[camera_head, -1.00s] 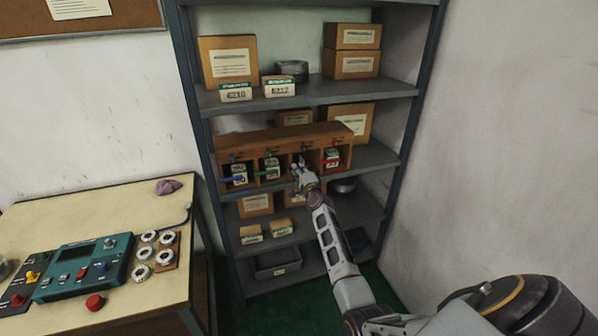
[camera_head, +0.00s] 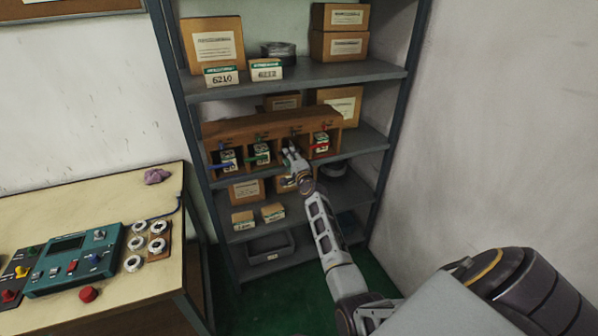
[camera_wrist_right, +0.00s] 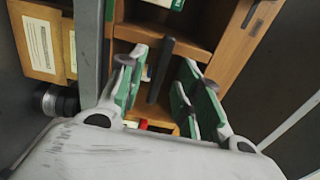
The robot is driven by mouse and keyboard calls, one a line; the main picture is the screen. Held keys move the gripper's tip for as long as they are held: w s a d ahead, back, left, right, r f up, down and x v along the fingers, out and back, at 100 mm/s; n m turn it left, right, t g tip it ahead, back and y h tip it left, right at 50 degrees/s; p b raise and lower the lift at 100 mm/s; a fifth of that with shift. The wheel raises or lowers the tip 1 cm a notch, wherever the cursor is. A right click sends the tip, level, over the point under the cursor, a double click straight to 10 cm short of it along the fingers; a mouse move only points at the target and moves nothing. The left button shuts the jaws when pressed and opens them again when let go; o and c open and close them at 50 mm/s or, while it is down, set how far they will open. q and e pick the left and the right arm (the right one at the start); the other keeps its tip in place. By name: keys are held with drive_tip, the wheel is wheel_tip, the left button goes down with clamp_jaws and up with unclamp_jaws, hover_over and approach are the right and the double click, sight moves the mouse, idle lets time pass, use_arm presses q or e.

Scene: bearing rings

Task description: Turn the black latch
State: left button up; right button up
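The wooden unit (camera_head: 270,127) on the middle shelf has a row of compartments with coloured latches: blue, green, black and red from left to right. My right gripper (camera_head: 292,157) is at the third compartment, hiding much of its front. In the right wrist view, the black latch (camera_wrist_right: 160,70) is a dark bar lying between the two green-padded fingers of my right gripper (camera_wrist_right: 163,95). The fingers are open, with gaps visible beside the bar. My left gripper is not in view.
The blue latch (camera_head: 221,167), green latch (camera_head: 256,158) and red latch (camera_head: 320,147) are on neighbouring compartments. Boxes stand on the shelves above and below. A table (camera_head: 100,195) with a teal control panel (camera_head: 75,262) is at the left. A wall is at the right.

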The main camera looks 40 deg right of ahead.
drive_tip(key=v, duration=1)
idle(0.3)
drive_tip(key=shift+s, duration=0.1)
idle(0.6)
